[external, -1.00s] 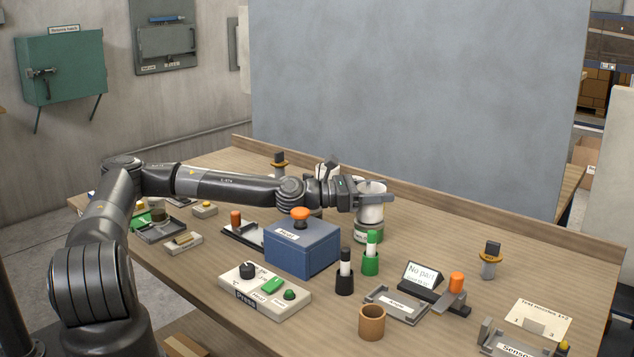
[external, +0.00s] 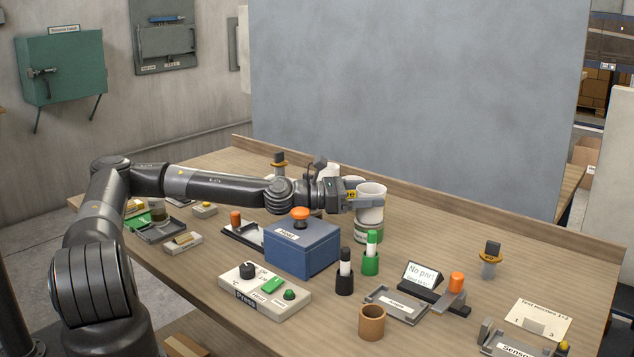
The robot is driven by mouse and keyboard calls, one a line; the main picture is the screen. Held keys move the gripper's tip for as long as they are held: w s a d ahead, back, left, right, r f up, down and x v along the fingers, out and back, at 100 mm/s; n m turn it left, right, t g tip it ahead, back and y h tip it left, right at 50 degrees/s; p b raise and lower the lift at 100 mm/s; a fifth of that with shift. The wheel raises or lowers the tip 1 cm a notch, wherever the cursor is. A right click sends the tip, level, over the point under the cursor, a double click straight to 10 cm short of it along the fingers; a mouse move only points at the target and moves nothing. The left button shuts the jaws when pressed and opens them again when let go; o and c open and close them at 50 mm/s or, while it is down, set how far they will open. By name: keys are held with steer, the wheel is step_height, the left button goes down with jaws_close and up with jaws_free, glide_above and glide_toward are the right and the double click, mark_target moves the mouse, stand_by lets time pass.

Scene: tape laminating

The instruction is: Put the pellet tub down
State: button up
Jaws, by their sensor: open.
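The pellet tub (external: 370,206) is a white, round, open-topped tub. It stands upright on the workbench, right of my gripper, behind the green and white marker-like post. A grey-green band (external: 369,235) shows at its lower end; I cannot tell whether this is part of the tub or a base under it. My gripper (external: 352,199) is open at the tub's left side, level with its upper part. The tub's whole rim shows clear of the fingers. I cannot tell whether a finger still touches its side.
A blue box (external: 302,249) with an orange knob stands below my wrist. A black-and-white post (external: 344,272) and a green-and-white post (external: 371,252) stand in front of the tub. Another white container (external: 328,172) is partly hidden behind my wrist. Bench (external: 440,235) right of the tub is clear.

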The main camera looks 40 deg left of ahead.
steer(key=shift+v, duration=2.45)
steer(key=shift+w+r, duration=0.1)
steer(key=shift+w, duration=0.05)
